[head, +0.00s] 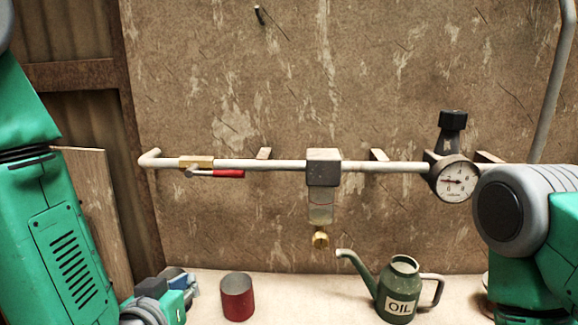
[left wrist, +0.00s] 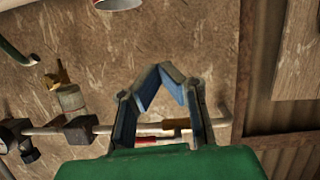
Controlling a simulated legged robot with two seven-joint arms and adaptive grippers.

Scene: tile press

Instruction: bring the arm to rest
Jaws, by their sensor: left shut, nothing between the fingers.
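My left gripper (head: 178,282) is low at the left in the head view, beside the red can, partly cut off by my own arm. In the left wrist view my left gripper (left wrist: 163,70) shows its two blue-grey fingers meeting at the tips, with nothing between them. My left arm (head: 62,230) comes down the left edge. My right arm (head: 520,215) shows at the right edge; its gripper is outside the view.
A pipe (head: 275,165) with a red-handled valve (head: 228,173), a filter block (head: 323,167) and a gauge (head: 454,180) runs along the wall. A red can (head: 237,298) and a green oil can (head: 398,290) stand on the bench (head: 290,300), with bare bench between them.

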